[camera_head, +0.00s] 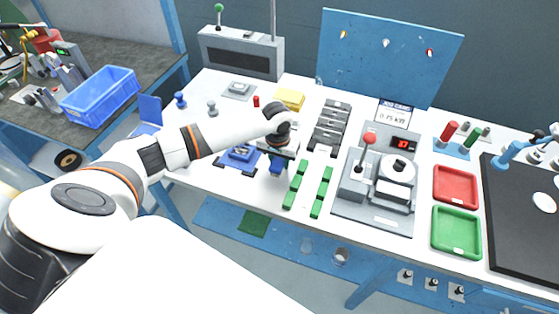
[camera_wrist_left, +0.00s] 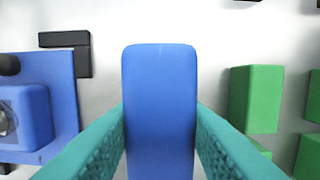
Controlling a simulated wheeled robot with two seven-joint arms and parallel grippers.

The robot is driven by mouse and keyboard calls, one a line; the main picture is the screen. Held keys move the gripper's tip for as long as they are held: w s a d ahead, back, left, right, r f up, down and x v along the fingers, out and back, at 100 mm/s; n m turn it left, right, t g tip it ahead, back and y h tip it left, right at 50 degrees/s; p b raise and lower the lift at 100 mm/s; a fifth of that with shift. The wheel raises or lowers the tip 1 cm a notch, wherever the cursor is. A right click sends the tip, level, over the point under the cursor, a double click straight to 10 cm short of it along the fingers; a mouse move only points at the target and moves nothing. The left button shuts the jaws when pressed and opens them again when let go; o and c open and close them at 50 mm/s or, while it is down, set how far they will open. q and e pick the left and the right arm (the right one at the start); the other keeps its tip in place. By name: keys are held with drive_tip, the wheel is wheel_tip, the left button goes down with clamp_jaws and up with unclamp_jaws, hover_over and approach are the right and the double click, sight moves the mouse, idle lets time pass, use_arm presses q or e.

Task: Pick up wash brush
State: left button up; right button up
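My left gripper (camera_head: 281,158) reaches down over the middle of the white bench. In the left wrist view its two teal fingers (camera_wrist_left: 160,135) lie against both sides of an upright blue block with a rounded top (camera_wrist_left: 160,85). The blue block also shows below the gripper in the head view (camera_head: 277,169). It may be the wash brush's handle; no bristles show, and its lower end is hidden. My right gripper is not in view.
A blue fixture (camera_head: 238,160) stands just left of the gripper, and green rails (camera_head: 321,192) stand to its right. A grey lever device (camera_head: 375,190), a red tray (camera_head: 456,187) and a green tray (camera_head: 456,232) lie farther right. A blue bin (camera_head: 101,97) stands on the left bench.

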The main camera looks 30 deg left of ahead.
use_arm(q)
drive_tip(key=c, duration=0.3)
drive_tip(key=shift+c, duration=0.2)
drive_tip(key=shift+b, duration=0.3)
wheel_tip(320, 180, up, 10)
drive_tip(key=shift+r+b, duration=0.25)
drive_tip(key=shift+b, duration=0.15)
